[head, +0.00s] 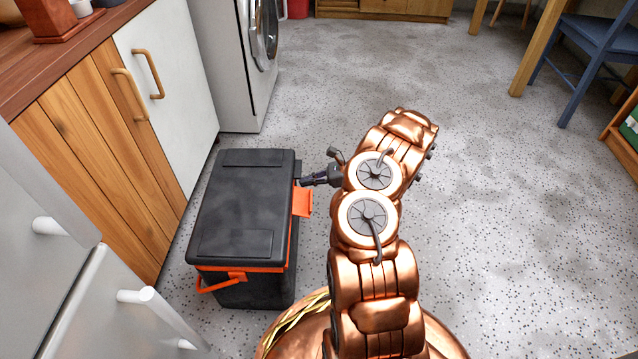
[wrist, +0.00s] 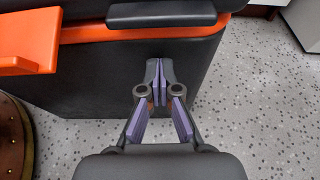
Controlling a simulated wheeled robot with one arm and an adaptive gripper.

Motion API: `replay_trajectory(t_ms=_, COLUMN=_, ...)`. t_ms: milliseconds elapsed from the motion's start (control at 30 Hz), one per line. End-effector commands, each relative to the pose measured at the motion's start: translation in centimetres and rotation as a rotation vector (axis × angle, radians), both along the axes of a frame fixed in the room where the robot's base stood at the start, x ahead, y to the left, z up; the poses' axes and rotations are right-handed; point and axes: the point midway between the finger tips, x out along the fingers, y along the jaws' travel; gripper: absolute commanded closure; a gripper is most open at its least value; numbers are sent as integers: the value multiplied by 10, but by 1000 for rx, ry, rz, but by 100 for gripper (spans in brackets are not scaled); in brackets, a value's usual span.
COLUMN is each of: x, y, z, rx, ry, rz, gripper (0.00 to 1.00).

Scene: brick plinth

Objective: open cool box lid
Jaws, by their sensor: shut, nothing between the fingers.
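The cool box (head: 245,285) stands on the floor, black with an orange band under its lid. Its black lid (head: 243,200) lies closed on top. An orange latch (head: 303,201) sticks out from the right side, and the wrist view shows it at the upper left (wrist: 30,42). My gripper (head: 304,182) is at the box's right side, just beyond the latch. In the wrist view my gripper (wrist: 159,82) is shut and empty, its tips in front of the black wall below the lid's edge. I cannot tell whether the tips touch the wall.
Wooden cabinets (head: 95,140) with a white door (head: 170,70) stand close along the box's left. A white washing machine (head: 228,60) is behind it. A blue chair (head: 590,50) and a table leg (head: 537,48) are at the upper right. The speckled floor right of my arm is clear.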

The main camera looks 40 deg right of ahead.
Motion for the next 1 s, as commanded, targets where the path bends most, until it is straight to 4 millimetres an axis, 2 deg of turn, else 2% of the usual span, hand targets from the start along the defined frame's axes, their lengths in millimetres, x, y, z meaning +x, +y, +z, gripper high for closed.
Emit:
replay_trajectory(t_ms=433, x=0, y=-2, z=32, rx=-1, ry=-2, rz=-3, gripper=100)
replay_trajectory(t_ms=1000, x=-1, y=-2, z=39, rx=-6, ry=2, rz=-2, gripper=100)
